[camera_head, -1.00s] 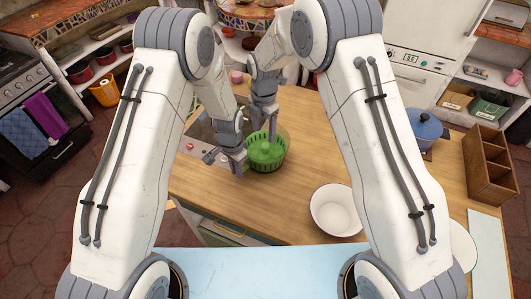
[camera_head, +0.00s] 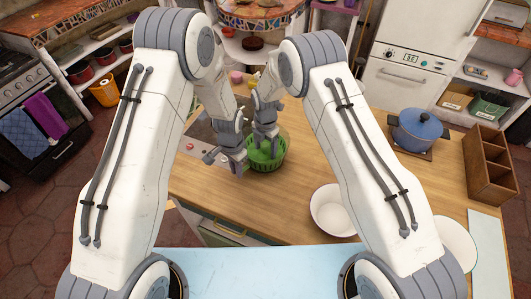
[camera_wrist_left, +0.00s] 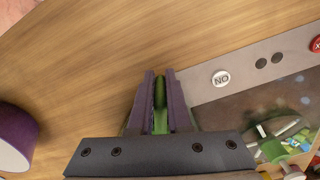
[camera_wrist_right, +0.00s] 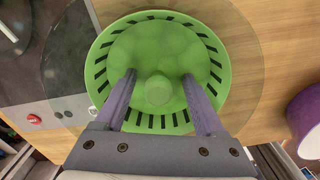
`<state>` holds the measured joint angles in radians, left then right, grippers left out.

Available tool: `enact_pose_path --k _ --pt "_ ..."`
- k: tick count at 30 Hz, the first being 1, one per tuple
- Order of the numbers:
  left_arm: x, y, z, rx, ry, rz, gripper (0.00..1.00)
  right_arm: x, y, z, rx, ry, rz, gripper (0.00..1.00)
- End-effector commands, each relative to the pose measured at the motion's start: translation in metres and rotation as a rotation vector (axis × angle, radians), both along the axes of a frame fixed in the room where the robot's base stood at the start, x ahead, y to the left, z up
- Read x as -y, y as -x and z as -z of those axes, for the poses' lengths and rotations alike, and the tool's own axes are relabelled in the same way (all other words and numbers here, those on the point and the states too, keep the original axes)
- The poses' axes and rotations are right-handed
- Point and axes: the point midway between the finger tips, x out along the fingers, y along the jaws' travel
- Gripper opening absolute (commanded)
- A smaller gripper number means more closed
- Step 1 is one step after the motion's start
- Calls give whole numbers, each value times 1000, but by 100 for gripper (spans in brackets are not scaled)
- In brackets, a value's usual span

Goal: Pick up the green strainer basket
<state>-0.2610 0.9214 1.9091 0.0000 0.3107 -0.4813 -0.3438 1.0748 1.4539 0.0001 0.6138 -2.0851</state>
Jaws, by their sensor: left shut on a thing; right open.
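The green strainer basket (camera_head: 266,163) stands on the wooden counter beside the cooktop, with a clear round rim or disc around it. In the right wrist view the slotted basket (camera_wrist_right: 218,75) holds pale green rounded shapes and a round knob in the middle. My left gripper (camera_head: 238,169) is at the basket's left side in the head view. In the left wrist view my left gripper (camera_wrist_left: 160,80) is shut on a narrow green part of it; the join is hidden. My right gripper (camera_wrist_right: 160,78) is open above the basket, fingers either side of the knob; contact is unclear.
A white bowl (camera_head: 336,211) stands on the counter in front and to the right. A blue pot (camera_head: 418,130) and a wooden divided box (camera_head: 490,165) are farther right. The cooktop (camera_head: 196,145) lies left of the basket. Counter between basket and pot is clear.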

Motion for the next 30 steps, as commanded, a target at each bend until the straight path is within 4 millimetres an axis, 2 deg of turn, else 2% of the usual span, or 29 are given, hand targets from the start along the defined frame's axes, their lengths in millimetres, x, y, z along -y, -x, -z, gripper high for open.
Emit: enact_pose_path --k 3,9,11,12,15,25,30 --pt "0 0 0 1 1 -1 0 0 0 6 1 -1 0 72" --pt "0 0 0 1 1 -1 0 -1 0 7 1 0 0 72" --pt "0 0 0 1 1 -1 0 -1 0 7 1 0 0 49" --pt "0 0 0 1 1 -1 0 -1 0 7 1 0 0 33" --pt "0 0 0 1 1 -1 0 -1 0 7 1 -1 0 0" --pt "0 0 0 1 1 -1 0 -1 0 3 2 -1 0 0" --pt "0 0 0 1 1 -1 0 -1 -1 -20 4 -2 0 0"
